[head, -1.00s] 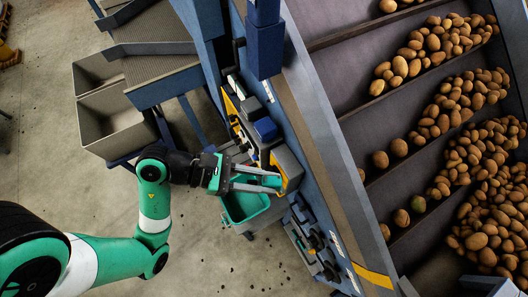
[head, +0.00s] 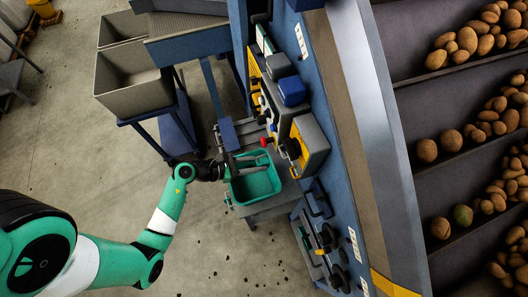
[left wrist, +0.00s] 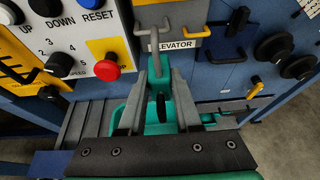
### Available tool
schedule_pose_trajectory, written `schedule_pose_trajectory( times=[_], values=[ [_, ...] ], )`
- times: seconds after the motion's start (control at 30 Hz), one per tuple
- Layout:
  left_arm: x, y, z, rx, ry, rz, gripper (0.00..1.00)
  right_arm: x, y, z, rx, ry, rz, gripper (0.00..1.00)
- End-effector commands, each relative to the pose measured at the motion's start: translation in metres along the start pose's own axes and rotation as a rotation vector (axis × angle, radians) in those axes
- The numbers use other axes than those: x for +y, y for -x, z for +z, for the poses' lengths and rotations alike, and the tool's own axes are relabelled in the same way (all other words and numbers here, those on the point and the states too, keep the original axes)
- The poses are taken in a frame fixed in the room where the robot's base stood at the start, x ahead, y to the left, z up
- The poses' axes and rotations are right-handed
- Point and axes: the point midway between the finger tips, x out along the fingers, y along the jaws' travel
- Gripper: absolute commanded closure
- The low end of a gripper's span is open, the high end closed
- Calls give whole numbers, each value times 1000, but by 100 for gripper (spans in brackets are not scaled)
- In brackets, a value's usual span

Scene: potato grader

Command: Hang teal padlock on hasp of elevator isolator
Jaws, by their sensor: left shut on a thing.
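My left gripper (left wrist: 160,95) is shut on the teal padlock (left wrist: 160,78), seen between its fingers in the left wrist view. A grey bar rises above the padlock in front of the panel; I cannot tell if it is the shackle. The "ELEVATOR" label (left wrist: 175,45) is just beyond, on the blue panel. The isolator's hasp is not clearly made out, and contact with the padlock cannot be told. In the head view my left gripper (head: 243,159) is small, over the green tub (head: 258,188). My right gripper is not in view.
A white control panel with a red button (left wrist: 106,70) is at left in the left wrist view. Black round knobs (left wrist: 274,47) are at right. In the head view, the grey-yellow box (head: 311,143) juts from the machine beside the tub.

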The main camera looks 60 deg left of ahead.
Motion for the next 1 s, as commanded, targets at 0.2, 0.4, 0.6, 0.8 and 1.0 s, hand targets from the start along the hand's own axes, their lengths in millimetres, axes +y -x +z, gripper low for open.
schedule_pose_trajectory(
  times=[0.2, 0.4, 0.6, 0.8, 1.0],
  values=[
    [4, -1, -10, -2, 6, 17, 100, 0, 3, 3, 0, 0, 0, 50],
    [4, -7, -8, -2, 5, 16, 100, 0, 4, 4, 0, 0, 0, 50],
    [4, -23, -2, -2, 2, 13, 100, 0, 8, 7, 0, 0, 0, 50],
    [4, -40, 5, -3, 3, 14, 100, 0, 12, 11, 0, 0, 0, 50],
    [5, -58, 13, -3, 3, 14, 100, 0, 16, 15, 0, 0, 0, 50]
  ],
)
